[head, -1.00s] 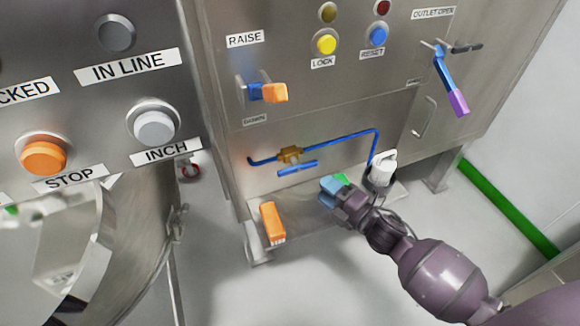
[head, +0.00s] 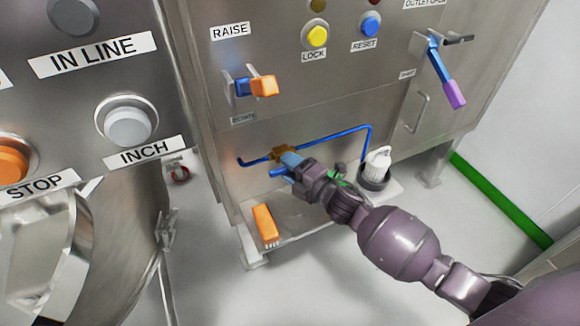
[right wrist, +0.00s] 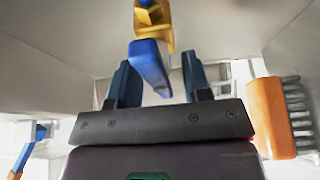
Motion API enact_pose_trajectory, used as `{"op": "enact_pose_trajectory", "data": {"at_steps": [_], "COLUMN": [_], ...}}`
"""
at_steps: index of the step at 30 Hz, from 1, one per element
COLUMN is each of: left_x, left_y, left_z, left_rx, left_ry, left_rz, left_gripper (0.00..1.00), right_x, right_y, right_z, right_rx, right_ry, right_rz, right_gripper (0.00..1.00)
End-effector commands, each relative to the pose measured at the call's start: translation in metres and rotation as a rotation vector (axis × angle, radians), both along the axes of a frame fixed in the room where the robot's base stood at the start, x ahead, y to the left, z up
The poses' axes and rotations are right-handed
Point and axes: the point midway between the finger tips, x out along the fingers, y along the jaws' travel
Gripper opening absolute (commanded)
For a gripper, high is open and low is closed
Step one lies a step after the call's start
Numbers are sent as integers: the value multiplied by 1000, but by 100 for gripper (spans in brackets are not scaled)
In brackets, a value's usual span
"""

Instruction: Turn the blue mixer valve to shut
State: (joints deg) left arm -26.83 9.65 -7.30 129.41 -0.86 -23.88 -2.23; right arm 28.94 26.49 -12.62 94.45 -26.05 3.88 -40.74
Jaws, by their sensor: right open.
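The blue mixer valve has a brass body (head: 284,151) on a thin blue pipe (head: 335,135), low on the steel cabinet front. Its blue handle (head: 278,172) is partly hidden by my right gripper (head: 291,165) in the head view. In the right wrist view the handle (right wrist: 151,66) hangs below the brass body (right wrist: 154,22), between the two dark blue fingers of my open right gripper (right wrist: 160,82). Clear gaps show on both sides of the handle, so the fingers are not clamped on it. My left gripper is not in view.
An orange brush (head: 265,223) lies on the low ledge under the valve. A white-topped container (head: 377,165) stands right of my gripper. Above are an orange-tipped lever (head: 263,86) and a purple-tipped outlet handle (head: 453,94). A control panel (head: 60,110) stands at left.

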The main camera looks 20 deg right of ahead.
Motion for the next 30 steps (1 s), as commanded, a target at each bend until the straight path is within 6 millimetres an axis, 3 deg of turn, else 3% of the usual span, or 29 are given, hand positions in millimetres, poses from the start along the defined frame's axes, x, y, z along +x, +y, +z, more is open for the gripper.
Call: {"op": "enact_pose_trajectory", "data": {"at_steps": [5,13,23,30], "left_x": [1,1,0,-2], "left_y": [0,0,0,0], "left_z": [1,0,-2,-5], "left_rx": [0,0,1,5], "left_ry": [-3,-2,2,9], "left_rz": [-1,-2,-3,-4], "left_gripper": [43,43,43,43], "right_x": [0,0,-1,-1], "right_y": [0,0,0,0], "right_z": [0,0,-1,-2], "right_rx": [0,0,44,187], "right_ry": [0,0,3,8], "right_rz": [0,0,-1,-3], "right_gripper": [42,0,0,0]}}
